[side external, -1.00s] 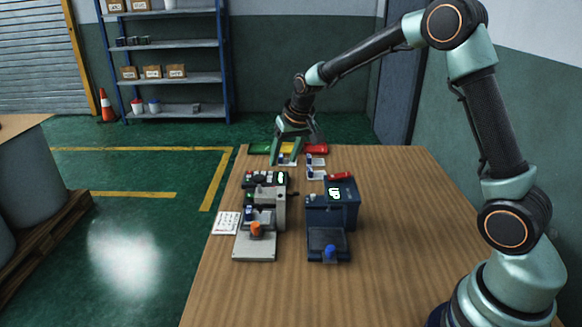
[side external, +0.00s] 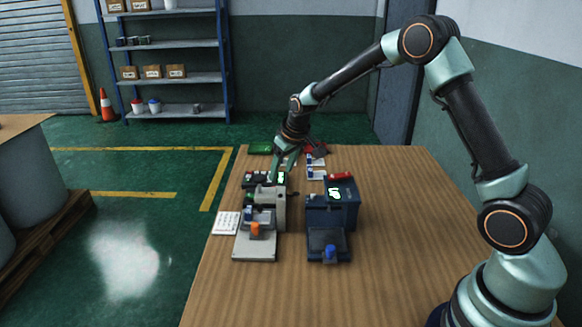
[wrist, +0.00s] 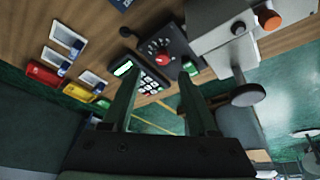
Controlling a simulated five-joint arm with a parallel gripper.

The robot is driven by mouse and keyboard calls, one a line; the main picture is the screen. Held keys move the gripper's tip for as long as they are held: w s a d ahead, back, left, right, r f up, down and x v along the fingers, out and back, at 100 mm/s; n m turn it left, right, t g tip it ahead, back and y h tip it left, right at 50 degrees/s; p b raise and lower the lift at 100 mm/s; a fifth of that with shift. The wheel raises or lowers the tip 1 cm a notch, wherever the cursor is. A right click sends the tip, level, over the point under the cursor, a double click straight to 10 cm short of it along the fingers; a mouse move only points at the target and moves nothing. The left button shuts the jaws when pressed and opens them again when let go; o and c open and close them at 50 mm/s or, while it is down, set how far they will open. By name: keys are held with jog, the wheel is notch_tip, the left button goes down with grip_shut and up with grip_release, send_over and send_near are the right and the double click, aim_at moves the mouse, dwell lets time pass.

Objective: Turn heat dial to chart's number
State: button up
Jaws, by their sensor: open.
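A red dial (wrist: 162,58) sits on a dark panel in the wrist view, with small pale marks around it. My gripper (wrist: 157,82) is open and empty, its two fingers pointing toward the dial and the keypad, apart from the dial in that view. In the side view my gripper (side external: 279,178) is low over the back of the grey machine (side external: 270,196) and partly covers the control area; I cannot pick out the dial there. A white printed card (side external: 226,222) lies left of the grey machine; its writing is too small to read.
A keypad with a lit green display (wrist: 123,69) and a green button (wrist: 190,68) flank the dial. A blue machine (side external: 333,212) with a lit display stands to the right. Colored trays (wrist: 77,92) and small cards lie behind. The table's front is clear.

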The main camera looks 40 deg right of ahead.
jog(key=x, duration=0.7)
jog(key=shift+a, duration=0.2)
